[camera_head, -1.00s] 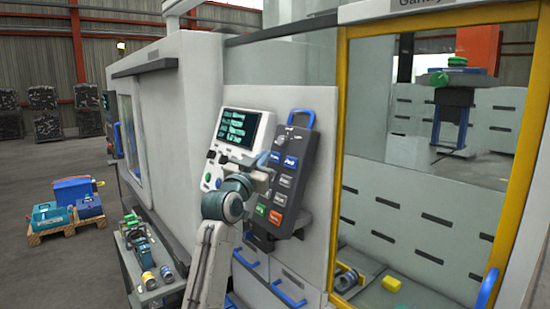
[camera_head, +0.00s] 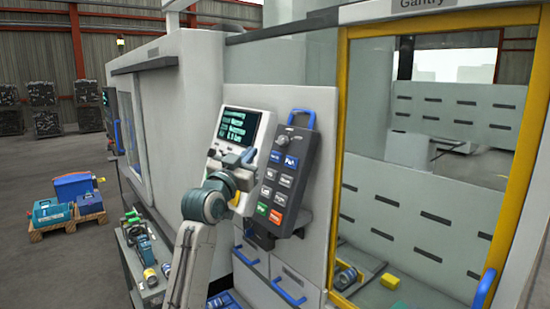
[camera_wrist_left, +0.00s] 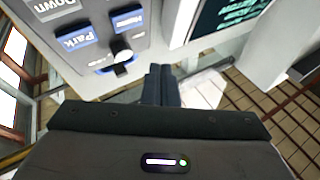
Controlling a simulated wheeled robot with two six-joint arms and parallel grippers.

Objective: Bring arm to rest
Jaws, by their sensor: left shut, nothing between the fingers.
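My left gripper (camera_head: 247,156) is shut and empty. In the head view it is in front of the lower edge of the screen panel (camera_head: 238,126), left of the button pendant (camera_head: 281,178). In the left wrist view the closed fingers (camera_wrist_left: 160,84) point at the gap between the pendant (camera_wrist_left: 97,52) and the screen panel (camera_wrist_left: 225,18), and appear apart from both. Blue "Park" (camera_wrist_left: 77,40) and "Home" (camera_wrist_left: 127,20) buttons and a dark knob (camera_wrist_left: 121,50) show there. My right gripper is not in view.
The machine has a yellow-framed window (camera_head: 340,160) on the right; a yellow block (camera_head: 390,281) lies behind it. A narrow bench with parts (camera_head: 143,250) stands at lower left.

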